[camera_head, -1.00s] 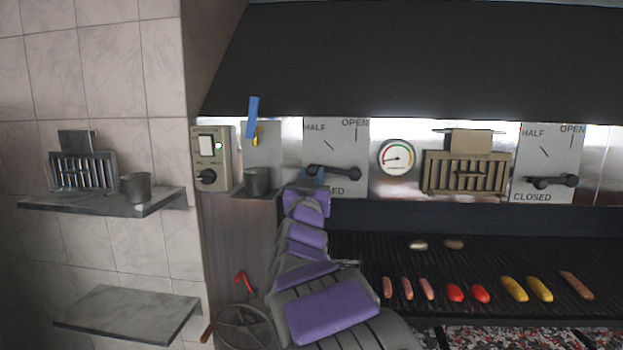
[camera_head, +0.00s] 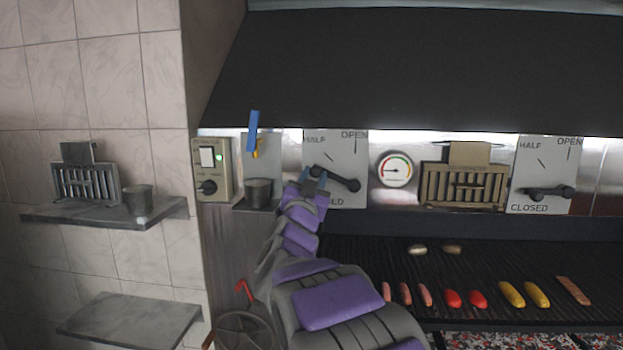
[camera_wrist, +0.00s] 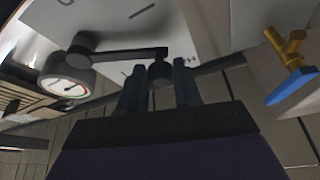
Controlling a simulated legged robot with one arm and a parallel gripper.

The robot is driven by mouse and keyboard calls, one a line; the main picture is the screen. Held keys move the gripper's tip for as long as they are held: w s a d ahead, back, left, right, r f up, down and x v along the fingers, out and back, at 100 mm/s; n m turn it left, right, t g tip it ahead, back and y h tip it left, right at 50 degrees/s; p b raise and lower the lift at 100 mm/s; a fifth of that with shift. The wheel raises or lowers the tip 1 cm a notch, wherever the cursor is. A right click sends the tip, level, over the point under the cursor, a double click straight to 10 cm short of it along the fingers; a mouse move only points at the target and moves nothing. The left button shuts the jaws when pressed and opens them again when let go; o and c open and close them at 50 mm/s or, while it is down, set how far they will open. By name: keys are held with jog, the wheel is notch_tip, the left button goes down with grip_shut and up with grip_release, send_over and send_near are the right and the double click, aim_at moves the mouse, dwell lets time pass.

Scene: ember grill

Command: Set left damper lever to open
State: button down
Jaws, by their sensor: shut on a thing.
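The left damper lever (camera_head: 337,179) is a dark bar on a pale plate (camera_head: 351,148) marked HALF, OPEN and CLOSED. Its right end is a round hub, and its left end is a knob tilted a little above the hub, between the closed side and the HALF mark. My gripper (camera_head: 313,184) is at the left knob. In the wrist view, the fingers of my gripper (camera_wrist: 160,84) are on either side of the knob of the lever (camera_wrist: 125,55), shut on it. My fingers partly hide the knob in the head view.
A gauge (camera_head: 396,170) and a tan vent (camera_head: 463,184) lie to the right, then the right damper lever (camera_head: 549,192). A metal cup (camera_head: 258,190) and a blue-handled item (camera_head: 253,132) are at left. Food lies on the grill (camera_head: 450,275) below.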

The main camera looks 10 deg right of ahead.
jog(key=r+m, duration=0.1)
jog(key=r+m+h+p, duration=0.1)
jog(key=shift+d+m+g, duration=0.2)
jog(key=shift+m+g, duration=0.2)
jog(key=s+d+r+m+g+p, duration=0.1)
jog(key=d+r+m+g+p, duration=0.1)
jog(key=m, duration=0.4)
jog(key=s+d+r+m+g+h+p, duration=0.1)
jog(key=d+r+m+g+p, duration=0.1)
jog(key=m, duration=0.5)
jog(key=shift+s+d+r+g+p, duration=0.4)
jog(key=shift+d+g+p, duration=0.2)
jog(key=shift+d+p, duration=0.9)
jog(key=shift+d, duration=0.3)
jog(key=c, duration=0.8)
grip_release()
jog(key=shift+d, duration=0.15)
jog(key=shift+s, duration=0.1)
